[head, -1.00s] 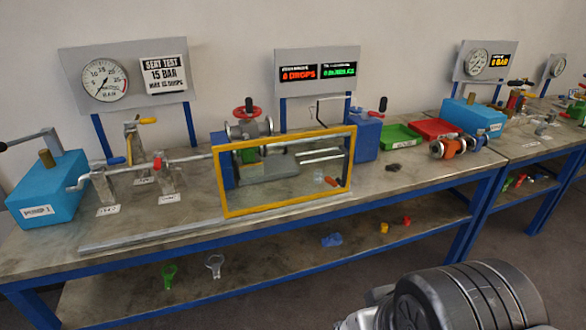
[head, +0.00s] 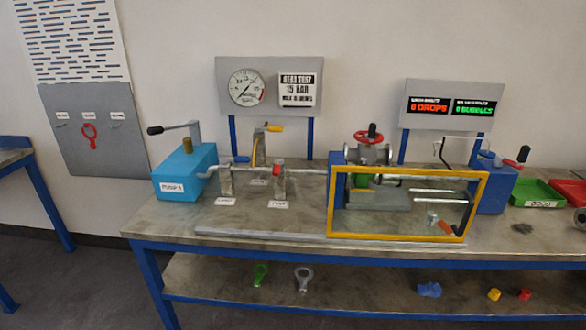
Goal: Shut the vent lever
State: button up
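Three small valve levers sit on the pipework left of the yellow-framed guard. A yellow-handled lever (head: 273,128) tops the upright branch and points right, roughly level. A blue-handled lever (head: 241,159) lies low on the left pipe stand, and a red handle (head: 276,169) is on the right stand. The small labels (head: 225,201) on the bench are too small to read, so I cannot tell which lever is the vent. My gripper is not in view.
A blue pump box (head: 184,171) with a black-tipped lever stands left. The yellow guard frame (head: 400,240) encloses a clamped valve with a red handwheel (head: 368,137). A gauge (head: 246,88) and digital displays stand behind. The bench front (head: 170,220) is clear at left.

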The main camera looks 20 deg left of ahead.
aim_at(280, 161)
jog(key=i+j, duration=0.2)
jog(key=j, duration=0.25)
jog(key=i+j+u, duration=0.1)
jog(key=j, duration=0.35)
jog(key=i+j, duration=0.25)
jog(key=j, duration=0.15)
jog(key=i+j+u, duration=0.1)
jog(key=j, duration=0.35)
jog(key=i+j, duration=0.5)
jog(key=j, duration=0.3)
jog(key=j+u, duration=0.05)
